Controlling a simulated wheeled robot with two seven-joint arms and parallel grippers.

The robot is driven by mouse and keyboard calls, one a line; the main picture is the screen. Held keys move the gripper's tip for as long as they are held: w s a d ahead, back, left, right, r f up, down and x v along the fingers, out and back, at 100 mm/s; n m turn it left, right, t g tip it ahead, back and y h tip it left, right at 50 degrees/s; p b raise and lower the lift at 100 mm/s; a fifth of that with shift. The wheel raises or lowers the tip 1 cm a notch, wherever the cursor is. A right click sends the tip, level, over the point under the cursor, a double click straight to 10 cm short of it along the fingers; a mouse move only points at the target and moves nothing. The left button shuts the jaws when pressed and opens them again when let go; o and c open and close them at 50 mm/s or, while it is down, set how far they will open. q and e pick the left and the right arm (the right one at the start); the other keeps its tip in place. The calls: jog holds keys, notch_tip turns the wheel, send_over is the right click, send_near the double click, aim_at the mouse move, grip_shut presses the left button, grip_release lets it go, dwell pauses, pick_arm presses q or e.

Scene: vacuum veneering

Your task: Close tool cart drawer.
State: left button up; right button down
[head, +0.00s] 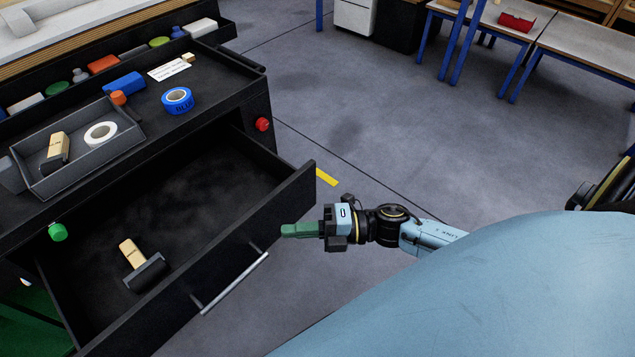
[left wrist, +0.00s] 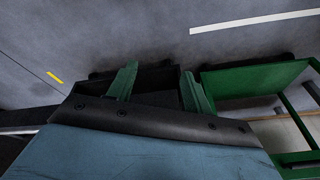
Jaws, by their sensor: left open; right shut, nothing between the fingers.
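The black tool cart drawer (head: 215,180) stands pulled out in the head view, its inside exposed. Its front panel (head: 290,205) carries a silver bar handle (head: 235,283) on the outer face. A hand roller (head: 145,270) with a wooden handle lies inside the drawer. My right gripper (head: 284,230) is shut and empty. Its green fingertips point left at the front panel, above and right of the handle; I cannot tell whether they touch the panel. My left gripper (left wrist: 157,72) shows only in the left wrist view, its green fingers apart with nothing visibly held.
The cart top (head: 145,100) holds blue tape (head: 177,99), a grey tray (head: 80,150) with a white roll and another roller, and several small items. A red knob (head: 263,124) and a green knob (head: 58,232) sit on the cart. Floor right of the drawer is clear.

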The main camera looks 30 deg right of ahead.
aim_at(248, 221)
pick_arm(q)
jog(key=shift+s+d+r+b, duration=0.1)
jog(key=shift+d+r+b, duration=0.15)
jog(key=shift+r, duration=0.4)
jog(key=shift+s+d+r+b, duration=0.1)
jog(key=shift+d+r+b, duration=0.1)
jog(key=shift+r, duration=0.5)
jog(key=shift+s+d+r+b, duration=0.15)
jog(key=shift+r+b, duration=0.1)
jog(key=shift+r, duration=0.4)
pick_arm(e)
jog(key=shift+w+a, duration=0.55)
jog(key=shift+w, duration=0.3)
jog(key=shift+w+a, duration=0.6)
jog(key=shift+w, duration=0.3)
jog(key=shift+w+a, duration=0.55)
jog(key=shift+w, duration=0.3)
